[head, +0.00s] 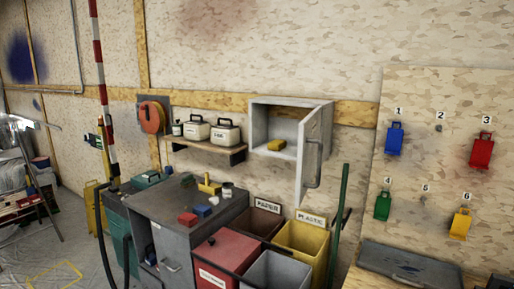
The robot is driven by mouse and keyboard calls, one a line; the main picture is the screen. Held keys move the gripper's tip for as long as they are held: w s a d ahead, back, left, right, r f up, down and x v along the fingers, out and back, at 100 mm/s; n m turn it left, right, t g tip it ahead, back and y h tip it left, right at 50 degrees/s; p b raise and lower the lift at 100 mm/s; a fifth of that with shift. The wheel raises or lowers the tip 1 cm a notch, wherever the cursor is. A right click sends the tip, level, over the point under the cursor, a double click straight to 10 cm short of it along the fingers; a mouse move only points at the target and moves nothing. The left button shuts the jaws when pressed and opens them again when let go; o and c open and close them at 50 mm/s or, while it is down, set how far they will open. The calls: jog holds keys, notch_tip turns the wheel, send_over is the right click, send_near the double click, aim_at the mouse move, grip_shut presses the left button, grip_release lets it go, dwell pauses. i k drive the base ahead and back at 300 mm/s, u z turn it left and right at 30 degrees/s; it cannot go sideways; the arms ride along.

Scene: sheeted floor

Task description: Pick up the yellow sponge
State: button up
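My gripper is not in view.
A shelf (208,147) with two white boxes hangs left of the cabinet. Below stand the grey workbench (185,213) with small red and blue blocks, and red, grey, brown and yellow bins (303,238). A green pole (339,215) stands right of the door. Coloured tags hang on a board (430,150).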

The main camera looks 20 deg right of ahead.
aim_at(277, 146)
jog(key=u, duration=0.65)
jog(key=i, duration=1.4)
jog(key=u, duration=0.7)
jog(key=k, duration=0.4)
jog(key=u, duration=0.4)
